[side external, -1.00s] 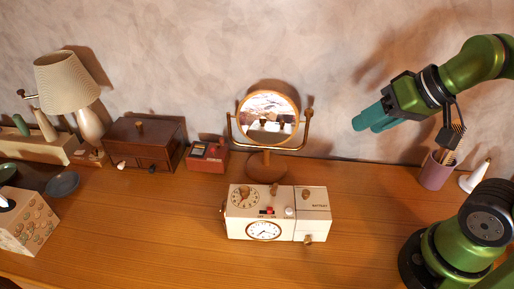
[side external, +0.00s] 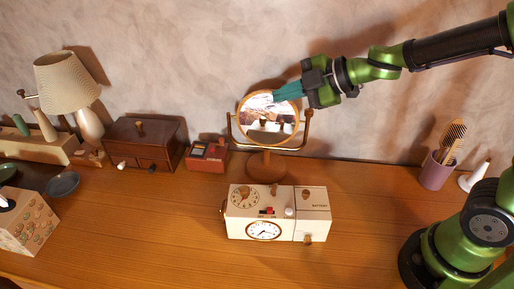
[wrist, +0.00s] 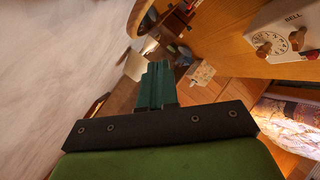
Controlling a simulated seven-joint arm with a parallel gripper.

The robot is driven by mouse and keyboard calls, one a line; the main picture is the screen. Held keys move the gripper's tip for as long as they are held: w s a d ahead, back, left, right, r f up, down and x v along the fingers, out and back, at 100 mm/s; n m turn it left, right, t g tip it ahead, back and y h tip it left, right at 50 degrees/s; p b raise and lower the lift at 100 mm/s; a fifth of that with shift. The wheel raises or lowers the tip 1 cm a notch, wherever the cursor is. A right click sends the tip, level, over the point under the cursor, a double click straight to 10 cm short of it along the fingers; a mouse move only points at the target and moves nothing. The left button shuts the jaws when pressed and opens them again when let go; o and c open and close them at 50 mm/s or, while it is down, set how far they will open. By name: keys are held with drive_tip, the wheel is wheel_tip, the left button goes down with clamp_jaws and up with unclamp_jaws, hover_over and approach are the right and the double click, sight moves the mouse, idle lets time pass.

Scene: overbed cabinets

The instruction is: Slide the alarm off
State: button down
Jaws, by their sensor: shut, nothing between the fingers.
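The alarm clock (side external: 278,213) is a cream box on the wooden desk, with a clock face on its front, a dial on its top left and a battery section at right. A small red and black slide switch (side external: 267,211) sits on its top near the front edge. In the wrist view part of the clock (wrist: 270,38) shows at the upper right, with a dial and the word BELL. My gripper (side external: 276,96) has teal fingers, shut and empty. It is in the air above and behind the clock, in front of the mirror in the side view. The fingers (wrist: 155,80) point away in the wrist view.
A round mirror (side external: 268,165) on a wooden stand is directly behind the clock. A red box (side external: 207,157), a brown drawer chest (side external: 145,146) and a lamp (side external: 68,82) stand left. A brush cup (side external: 434,172) stands right. The desk beside the clock is clear.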

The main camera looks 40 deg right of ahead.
drive_tip(key=s+a+f+n+g+y, duration=0.2)
drive_tip(key=s+a+f+n+g, duration=0.2)
drive_tip(key=n, duration=0.1)
drive_tip(key=n+g, duration=0.5)
drive_tip(key=g, duration=0.1)
approach(270, 210)
drive_tip(key=shift+h, duration=0.3)
drive_tip(key=d+r, duration=0.1)
drive_tip(key=s+d+r, duration=0.1)
drive_tip(key=d, duration=0.1)
drive_tip(key=shift+r, duration=0.35)
drive_tip(key=x, duration=1)
drive_tip(key=shift+a, duration=0.1)
